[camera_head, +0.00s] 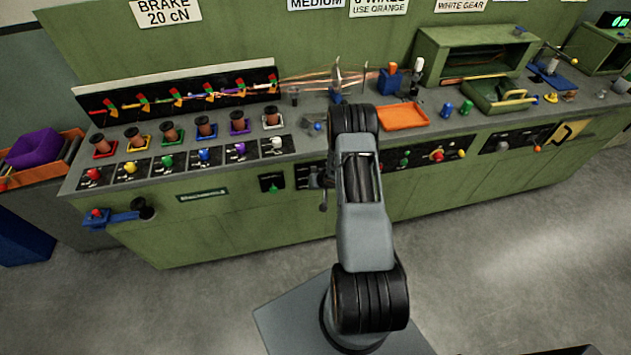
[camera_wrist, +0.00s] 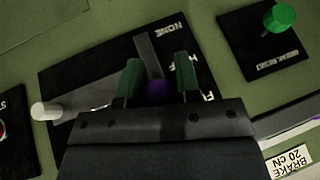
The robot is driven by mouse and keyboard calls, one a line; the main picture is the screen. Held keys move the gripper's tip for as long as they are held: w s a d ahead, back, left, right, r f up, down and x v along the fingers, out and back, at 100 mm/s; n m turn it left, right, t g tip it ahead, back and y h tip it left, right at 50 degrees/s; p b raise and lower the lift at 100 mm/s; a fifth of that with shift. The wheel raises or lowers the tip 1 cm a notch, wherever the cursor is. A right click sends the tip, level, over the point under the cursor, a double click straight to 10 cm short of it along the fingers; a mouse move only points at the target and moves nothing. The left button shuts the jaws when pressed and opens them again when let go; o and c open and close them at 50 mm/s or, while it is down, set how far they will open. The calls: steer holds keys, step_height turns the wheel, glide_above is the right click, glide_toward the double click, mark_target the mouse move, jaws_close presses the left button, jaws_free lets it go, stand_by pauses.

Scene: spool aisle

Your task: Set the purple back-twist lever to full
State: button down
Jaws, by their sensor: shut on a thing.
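The purple lever knob (camera_wrist: 158,88) shows in the wrist view between the two green fingers of my gripper (camera_wrist: 157,82). The gripper is shut on this knob, and its body hides part of it. A grey bar (camera_wrist: 148,55) runs up from the knob over a black panel (camera_wrist: 88,72). White lettering beside the bar reads NONE at the top; lower words starting with H and F are partly covered. The exact lever setting cannot be read. In the head view my arm hides the purple lever and most of the gripper.
A white-knobbed lever (camera_wrist: 45,111) lies left of the gripper on the same panel. A green knob (camera_wrist: 280,18) stands on a separate black plate at upper right. The green bench (camera_head: 215,225) fills the head view, with spools and an orange tray (camera_head: 403,116) on top.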

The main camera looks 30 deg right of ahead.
steer(key=shift+w, duration=0.1)
steer(key=c, duration=1)
jaws_free()
steer(key=shift+o, duration=0.9)
steer(key=p+v, duration=0.1)
steer(key=v, duration=1.3)
steer(key=shift+d+f, duration=0.1)
